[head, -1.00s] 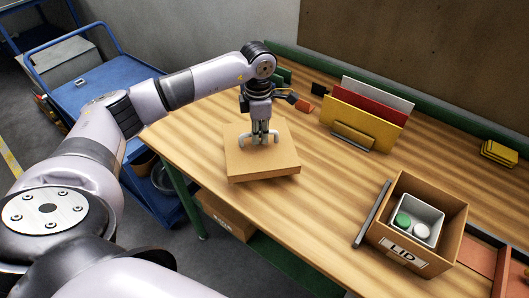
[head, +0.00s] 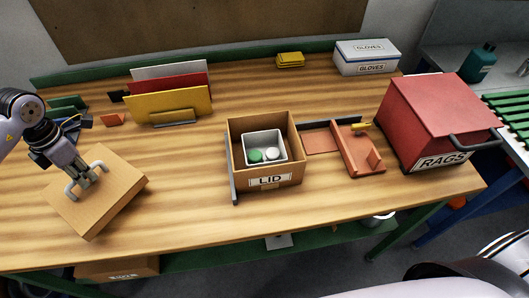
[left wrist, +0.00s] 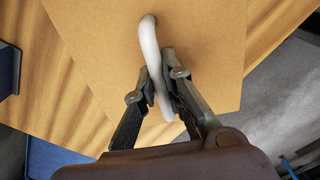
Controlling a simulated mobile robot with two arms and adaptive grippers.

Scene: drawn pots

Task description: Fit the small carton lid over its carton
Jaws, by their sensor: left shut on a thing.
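The small carton lid (head: 117,192) is a flat square tan board at the left of the head view. A pale bar handle (left wrist: 152,62) stands on it. My left gripper (head: 85,178) is shut on this handle, with a finger on each side of it in the left wrist view. I cannot tell whether the lid touches the table. The open brown carton (head: 277,181), labelled LID, stands at the middle of the table. Inside it is a grey tub (head: 248,149) with a green and a white round piece. My right gripper is out of view.
A dark bar (head: 231,172) lies along the carton's left side, and an orange-brown tray (head: 357,150) is to its right. A red RAGS box (head: 440,110) stands farther right. A file rack (head: 170,104) stands behind. Bare tabletop lies between lid and carton.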

